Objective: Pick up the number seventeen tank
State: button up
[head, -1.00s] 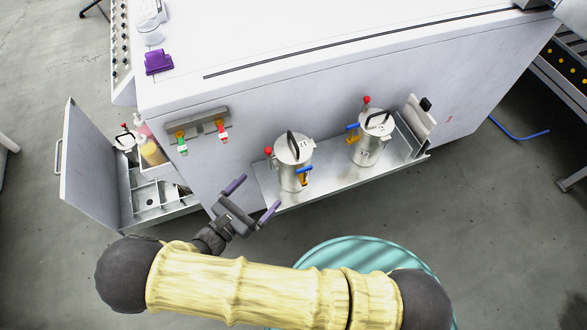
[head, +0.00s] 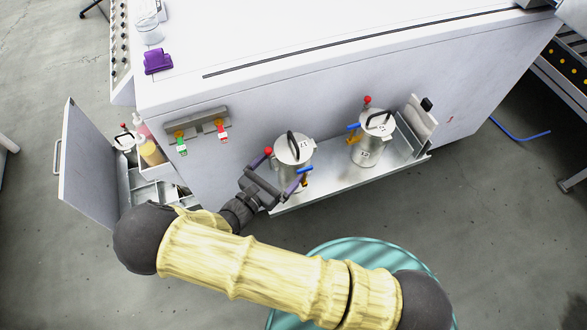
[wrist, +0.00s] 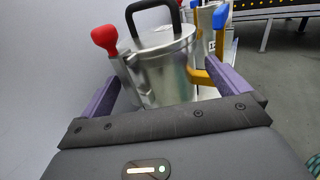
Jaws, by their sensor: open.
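Two silver tanks stand upright on a metal shelf (head: 335,178) on the white machine's side. The left tank (head: 293,150) has a black lid handle, a red knob and blue and orange levers. The right tank (head: 367,152) looks alike. My gripper (head: 284,172) is open at the left tank. In the wrist view, the left tank (wrist: 165,75) stands between the purple fingers of my gripper (wrist: 166,82), not clamped. Its lower part is hidden behind the gripper body.
An open cabinet door (head: 90,168) and a compartment with bottles and another tank (head: 127,141) are at the left. A bracket with red and green fittings (head: 198,125) is above my gripper. A teal round object (head: 390,262) stands below the shelf.

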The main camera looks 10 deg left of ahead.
aim_at(290, 157)
jog(key=shift+b+x, duration=0.3)
jog(key=shift+x, duration=2.1)
jog(key=shift+c, duration=0.2)
jog(key=c, duration=1.8)
jog(key=shift+w+r, duration=0.1)
jog(key=shift+r, duration=0.05)
jog(key=shift+c, duration=0.9)
notch_tip(290, 157, up, 18)
jog(key=p, duration=0.4)
